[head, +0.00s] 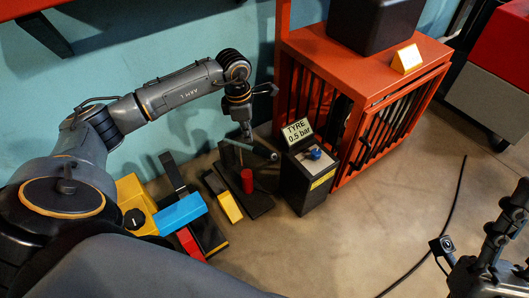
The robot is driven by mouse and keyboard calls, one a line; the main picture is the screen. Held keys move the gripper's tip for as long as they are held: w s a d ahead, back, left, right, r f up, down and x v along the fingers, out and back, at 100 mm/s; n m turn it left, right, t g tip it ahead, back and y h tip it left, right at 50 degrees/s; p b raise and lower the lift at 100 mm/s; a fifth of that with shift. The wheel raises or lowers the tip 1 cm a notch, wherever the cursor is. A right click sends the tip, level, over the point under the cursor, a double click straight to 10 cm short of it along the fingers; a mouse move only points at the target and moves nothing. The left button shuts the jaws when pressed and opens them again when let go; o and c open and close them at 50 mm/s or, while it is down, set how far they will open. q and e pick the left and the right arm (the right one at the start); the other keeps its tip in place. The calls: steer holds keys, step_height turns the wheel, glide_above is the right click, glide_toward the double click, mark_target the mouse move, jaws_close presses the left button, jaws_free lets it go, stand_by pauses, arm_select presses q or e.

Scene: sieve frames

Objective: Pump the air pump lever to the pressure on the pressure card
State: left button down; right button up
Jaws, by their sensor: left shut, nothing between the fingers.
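The pressure card (298,131) stands on top of a dark box and reads "TYRE 0.5 bar". Just left of the box, a grey-green lever bar (238,145) with a dark end runs above a dark base plate with a red cylinder (247,182). My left gripper (246,132) is shut and empty, pointing down at the lever bar; I cannot tell whether it touches it. The box (303,190) has a pale top face with a blue part (313,153); no reading is legible. My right gripper (468,257) is at the lower right, far from the pump; its fingers are unclear.
Yellow, blue (180,213) and red parts crowd the floor at left. A black cable (452,205) crosses otherwise clear floor at right.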

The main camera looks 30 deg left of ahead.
arm_select(q)
steer(key=shift+s+a+r, duration=0.1)
steer(key=shift+a+r, duration=0.05)
steer(key=shift+r, duration=1.35)
